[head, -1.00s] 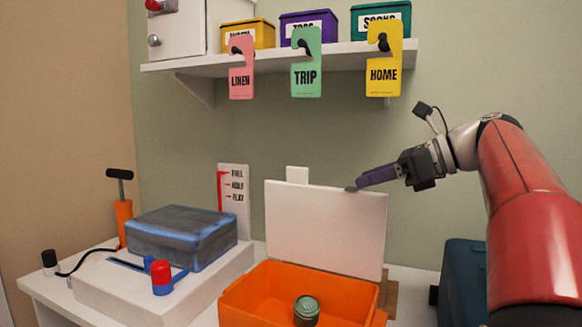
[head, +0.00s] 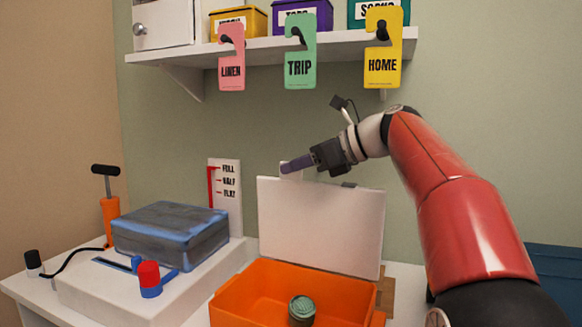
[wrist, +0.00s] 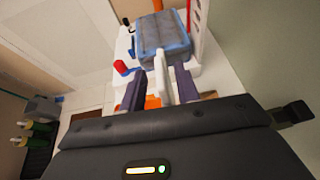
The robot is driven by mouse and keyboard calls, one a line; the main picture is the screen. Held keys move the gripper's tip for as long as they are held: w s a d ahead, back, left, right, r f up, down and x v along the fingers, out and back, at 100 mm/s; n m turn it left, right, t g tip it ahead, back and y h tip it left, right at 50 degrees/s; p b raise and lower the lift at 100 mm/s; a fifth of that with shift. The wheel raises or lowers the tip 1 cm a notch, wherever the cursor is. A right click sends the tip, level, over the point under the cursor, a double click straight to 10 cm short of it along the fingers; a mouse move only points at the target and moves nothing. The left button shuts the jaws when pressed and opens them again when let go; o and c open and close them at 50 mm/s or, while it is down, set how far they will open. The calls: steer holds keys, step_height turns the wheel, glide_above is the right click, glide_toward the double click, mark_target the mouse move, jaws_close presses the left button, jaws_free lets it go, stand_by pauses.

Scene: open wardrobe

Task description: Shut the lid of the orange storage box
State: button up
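The orange storage box (head: 235,298) stands at the front of the table, cut off by the lower edge of the head view. Its white lid (head: 320,225) is open and stands upright along the back of the box. A dark round-topped green object (head: 301,310) is inside. My gripper (head: 284,167) is at the lid's top edge, toward its left side. In the wrist view, its two purple fingers (wrist: 159,92) are apart, with a white upright edge (wrist: 160,78) between them, seemingly the lid or its tab. I see gaps on both sides of it.
A blue-grey bundle (head: 170,235) sits on a white platform left of the box, with a red-topped valve (head: 149,277) and an orange pump (head: 110,220). A shelf (head: 270,48) with hanging tags is above. A dark blue case (head: 555,270) is at right.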

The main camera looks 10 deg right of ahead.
steer(key=shift+x, duration=0.95)
jaws_close()
